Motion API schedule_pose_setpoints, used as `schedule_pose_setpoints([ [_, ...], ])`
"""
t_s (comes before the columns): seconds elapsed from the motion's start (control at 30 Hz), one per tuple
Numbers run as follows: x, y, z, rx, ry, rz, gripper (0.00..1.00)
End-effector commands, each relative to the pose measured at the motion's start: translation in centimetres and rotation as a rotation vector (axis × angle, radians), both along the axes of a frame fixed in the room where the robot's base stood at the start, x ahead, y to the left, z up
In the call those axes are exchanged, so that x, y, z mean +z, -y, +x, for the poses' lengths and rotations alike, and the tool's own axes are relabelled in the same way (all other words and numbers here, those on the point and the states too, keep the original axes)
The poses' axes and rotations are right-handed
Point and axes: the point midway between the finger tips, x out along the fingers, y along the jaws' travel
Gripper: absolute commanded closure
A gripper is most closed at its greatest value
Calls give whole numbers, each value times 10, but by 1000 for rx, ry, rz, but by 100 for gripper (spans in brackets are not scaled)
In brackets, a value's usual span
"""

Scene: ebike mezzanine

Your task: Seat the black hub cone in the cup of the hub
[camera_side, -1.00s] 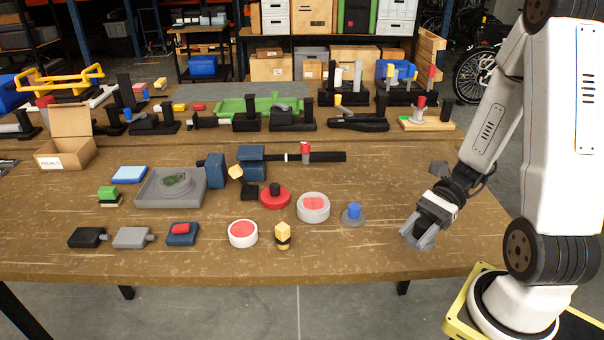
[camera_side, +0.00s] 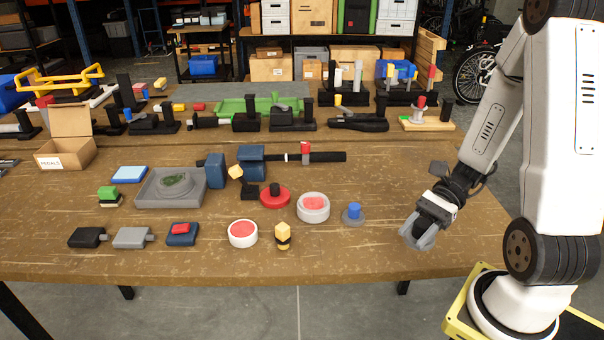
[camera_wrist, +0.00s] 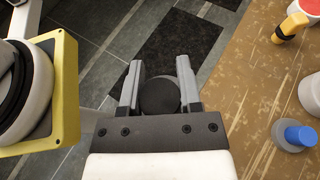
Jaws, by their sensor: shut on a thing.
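My gripper (camera_wrist: 159,82) is shut on a round black piece, which I take for the hub cone (camera_wrist: 159,96). The piece sits between the two grey fingers in the wrist view. I cannot tell for sure which part is the hub. Round parts to the left of my gripper are a grey ring with a red centre (camera_side: 313,207), a white ring with a red top (camera_side: 243,233) and a red disc with a black knob (camera_side: 275,197).
A grey disc with a blue knob (camera_side: 352,214) is the nearest part to my gripper. A yellow and black piece (camera_side: 283,236) stands near the front edge. A grey tray (camera_side: 150,199) and blue blocks (camera_side: 250,163) lie farther left. The wood around my gripper is clear.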

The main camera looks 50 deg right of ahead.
Motion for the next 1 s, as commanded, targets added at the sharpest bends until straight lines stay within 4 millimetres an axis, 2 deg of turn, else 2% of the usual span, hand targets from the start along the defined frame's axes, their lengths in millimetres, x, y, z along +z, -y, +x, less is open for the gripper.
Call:
schedule_pose_setpoints([
  [0.17, -1, -1, 6, -16, 0, 0, 100],
  [0.37, -3, -4, 28, -78, -1, 0, 100],
  [1.0, -5, -21, 143, -456, -1, 0, 100],
])
